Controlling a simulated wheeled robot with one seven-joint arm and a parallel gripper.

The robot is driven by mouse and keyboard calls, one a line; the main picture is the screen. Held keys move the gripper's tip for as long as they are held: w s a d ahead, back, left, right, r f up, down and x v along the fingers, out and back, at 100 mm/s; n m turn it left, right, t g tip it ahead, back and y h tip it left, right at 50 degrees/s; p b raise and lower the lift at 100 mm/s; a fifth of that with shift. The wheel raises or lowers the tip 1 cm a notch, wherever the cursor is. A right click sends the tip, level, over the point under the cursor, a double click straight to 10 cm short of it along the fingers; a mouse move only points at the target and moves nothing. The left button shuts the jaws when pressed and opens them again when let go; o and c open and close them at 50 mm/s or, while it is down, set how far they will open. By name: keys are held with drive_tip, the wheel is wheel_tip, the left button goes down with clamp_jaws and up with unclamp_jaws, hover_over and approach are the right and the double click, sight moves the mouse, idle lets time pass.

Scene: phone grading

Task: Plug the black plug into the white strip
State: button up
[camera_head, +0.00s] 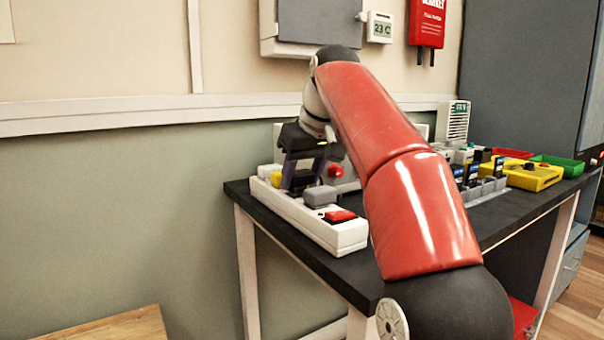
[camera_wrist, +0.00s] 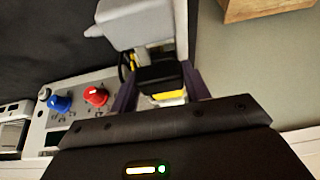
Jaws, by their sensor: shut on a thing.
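The white strip (camera_head: 335,236) lies along the left edge of the dark table, with a red switch (camera_head: 340,216) at its near end. A grey plug (camera_head: 320,195) sits in it, and this plug also shows large in the wrist view (camera_wrist: 140,22). My gripper (camera_head: 300,184) points down over the strip's far half, beyond the grey plug. In the wrist view its fingers are shut on the black plug (camera_wrist: 160,75). Yellow shows around the black plug there. The fingers hide the black plug in the head view, and I cannot tell whether its pins are in a socket.
A yellow piece (camera_head: 276,179) is at the strip's far end, close to my gripper. A panel with a red knob (camera_wrist: 96,95) and a blue knob (camera_wrist: 60,103) stands beside the strip. A yellow box (camera_head: 534,177) and a green tray (camera_head: 560,166) are at the right.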

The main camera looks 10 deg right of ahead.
drive_tip(key=shift+f+b, duration=0.5)
drive_tip(key=shift+f, duration=0.35)
